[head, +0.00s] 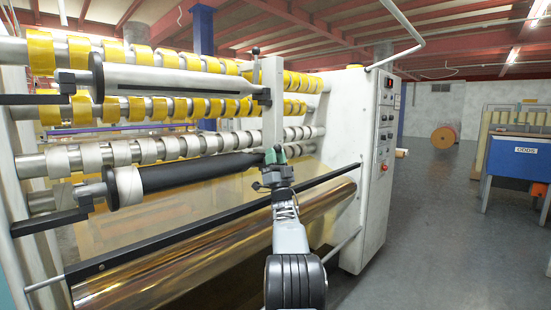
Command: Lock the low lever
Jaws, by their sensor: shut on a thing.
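The low lever (281,154) stands at the right end of the lower black roller (185,174), beside a grey end bracket. Only its upper part shows, dark and small. My gripper (274,172) is at the lever, in front of the bracket, and is shut on it. The fingers are small and dark here, so the exact contact is hard to see. My arm (290,240) reaches up to it from the bottom of the picture.
A high lever (256,52) with a black knob stands above, by the upper grey roller (150,78). A black bar (200,235) and a gold film roll (210,255) cross below. The control cabinet (350,170) is close on the right. Grey floor (440,230) lies open beyond.

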